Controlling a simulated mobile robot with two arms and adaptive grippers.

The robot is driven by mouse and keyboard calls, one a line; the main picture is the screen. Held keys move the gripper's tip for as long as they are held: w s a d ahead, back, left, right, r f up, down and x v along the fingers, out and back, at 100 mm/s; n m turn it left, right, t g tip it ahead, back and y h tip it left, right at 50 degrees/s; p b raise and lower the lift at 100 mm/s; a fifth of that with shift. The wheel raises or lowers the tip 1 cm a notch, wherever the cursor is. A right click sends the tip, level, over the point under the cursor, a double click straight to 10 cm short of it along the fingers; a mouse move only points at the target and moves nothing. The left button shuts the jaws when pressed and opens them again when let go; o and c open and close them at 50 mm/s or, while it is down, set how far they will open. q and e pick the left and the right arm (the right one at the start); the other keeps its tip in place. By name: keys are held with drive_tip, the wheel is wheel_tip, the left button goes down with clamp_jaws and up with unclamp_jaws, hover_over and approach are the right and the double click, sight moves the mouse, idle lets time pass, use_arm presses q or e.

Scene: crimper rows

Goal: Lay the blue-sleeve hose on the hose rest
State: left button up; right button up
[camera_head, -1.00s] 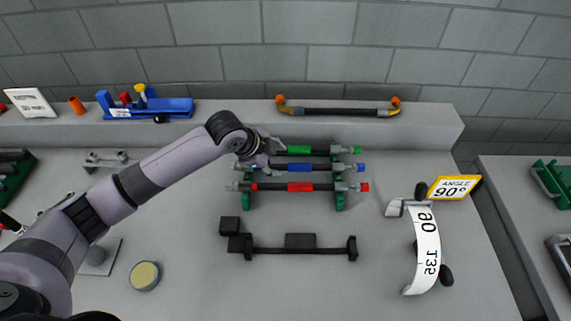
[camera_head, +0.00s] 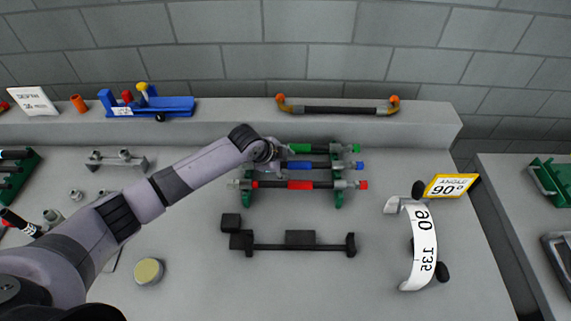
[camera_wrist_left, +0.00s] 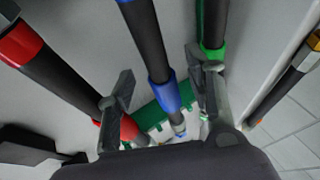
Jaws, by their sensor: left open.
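The blue-sleeve hose (camera_head: 316,165) lies in the middle of a green rack (camera_head: 338,201), between two other hoses. It also shows in the wrist view (camera_wrist_left: 166,97), dark with a blue sleeve. My left gripper (camera_head: 283,160) is over the left half of the hoses. In the wrist view the left gripper (camera_wrist_left: 163,85) is open, with one finger on each side of the blue-sleeve hose and gaps between. The arm hides part of its left end in the head view. A low black stand (camera_head: 300,246) in front of the rack is empty; it may be the hose rest.
The green-sleeve hose (camera_head: 300,149) lies behind and the red-sleeve hose (camera_head: 300,185) in front, close beside the fingers. A curved white angle gauge (camera_head: 423,250) stands to the right. A ledge (camera_head: 220,127) runs along the back. Bare table lies around the black stand.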

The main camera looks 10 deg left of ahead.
use_arm(q)
drive_tip(key=shift+c, duration=0.3)
clamp_jaws()
idle(0.4)
drive_tip(key=shift+r, duration=0.1)
